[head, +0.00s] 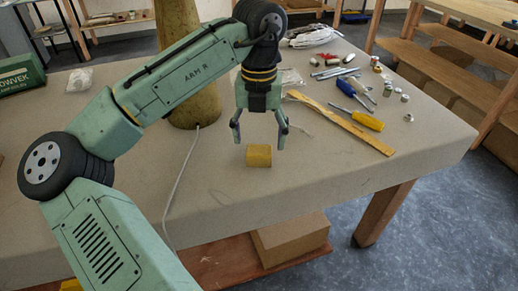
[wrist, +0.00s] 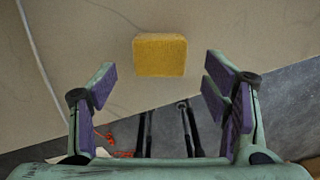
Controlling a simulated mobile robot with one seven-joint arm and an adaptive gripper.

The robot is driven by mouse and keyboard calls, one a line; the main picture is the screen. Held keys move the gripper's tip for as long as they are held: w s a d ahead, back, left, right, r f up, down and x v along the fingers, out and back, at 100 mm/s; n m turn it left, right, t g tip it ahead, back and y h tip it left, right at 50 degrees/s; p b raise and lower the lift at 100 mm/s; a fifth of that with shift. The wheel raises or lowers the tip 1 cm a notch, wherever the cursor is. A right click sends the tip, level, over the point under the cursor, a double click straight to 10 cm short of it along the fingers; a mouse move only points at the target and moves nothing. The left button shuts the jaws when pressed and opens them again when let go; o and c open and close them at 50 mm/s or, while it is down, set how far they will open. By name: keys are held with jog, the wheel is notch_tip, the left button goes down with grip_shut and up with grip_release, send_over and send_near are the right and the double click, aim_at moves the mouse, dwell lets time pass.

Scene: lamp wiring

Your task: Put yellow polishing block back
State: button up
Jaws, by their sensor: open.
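The yellow polishing block (head: 259,156) rests on the pale worktable (head: 330,180), near its front edge. In the head view my gripper (head: 260,143) hangs pointing down, above and around the block's back side, with a finger to each side. The gripper is open and empty. In the wrist view the block (wrist: 160,55) lies ahead of the fingertips, centred between them, and apart from both purple-padded fingers (wrist: 160,80). I cannot tell the exact height of the fingertips over the table.
A wooden ruler (head: 345,124), a yellow-handled screwdriver (head: 368,121) and several small parts lie to the right. A tan lamp column (head: 183,105) with a white cord (head: 181,180) stands to the left. A green box (head: 20,75) is at far left. The front right tabletop is clear.

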aim_at(259, 150)
notch_tip(259, 150, up, 7)
jog(key=shift+r, duration=0.15)
dwell(0.6)
